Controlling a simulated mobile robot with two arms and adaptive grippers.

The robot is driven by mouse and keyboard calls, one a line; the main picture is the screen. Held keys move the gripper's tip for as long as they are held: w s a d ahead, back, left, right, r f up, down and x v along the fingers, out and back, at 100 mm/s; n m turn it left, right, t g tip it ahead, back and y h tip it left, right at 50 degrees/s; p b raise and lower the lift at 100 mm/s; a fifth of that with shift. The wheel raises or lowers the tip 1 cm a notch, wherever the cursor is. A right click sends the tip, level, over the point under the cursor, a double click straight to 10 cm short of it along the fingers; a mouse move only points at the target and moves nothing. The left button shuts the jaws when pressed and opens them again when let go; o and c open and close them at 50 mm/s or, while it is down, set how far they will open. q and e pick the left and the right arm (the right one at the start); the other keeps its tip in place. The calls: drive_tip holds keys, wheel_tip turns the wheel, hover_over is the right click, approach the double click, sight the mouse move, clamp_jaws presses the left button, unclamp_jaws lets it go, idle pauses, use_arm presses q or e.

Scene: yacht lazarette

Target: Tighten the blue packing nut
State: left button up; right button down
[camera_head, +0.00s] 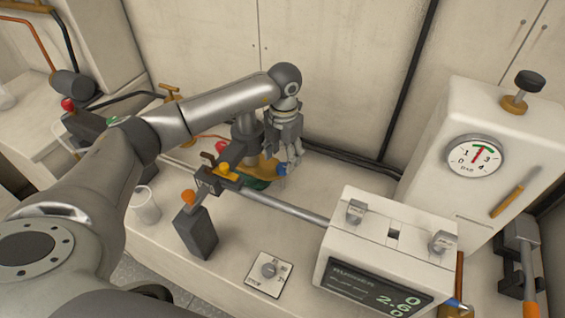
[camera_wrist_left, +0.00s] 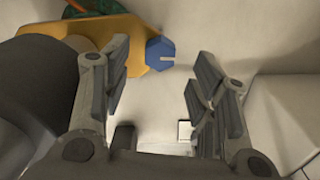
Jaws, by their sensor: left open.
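The blue packing nut (camera_wrist_left: 160,54) is a hexagon with a pale stripe running from its middle to its right side. It sits at the end of a yellow-orange bracket-like part (camera_wrist_left: 110,32). In the head view the nut (camera_head: 282,169) shows as a small blue patch just below my left gripper (camera_head: 291,160). In the left wrist view the gripper (camera_wrist_left: 157,95) is open, and the nut shows between its fingers, nearer the left one. The fingers look apart from the nut, though the distance is hard to judge. My right gripper is not in view.
A metal shaft (camera_head: 285,207) runs to a white box with a green display (camera_head: 372,291). A dark lever post with an orange knob (camera_head: 189,197) stands left of it. A gauge (camera_head: 475,161) is on a white housing at right.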

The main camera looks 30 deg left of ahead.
sight(283, 166)
use_arm(q)
wheel_tip(283, 166, up, 8)
idle(0.6)
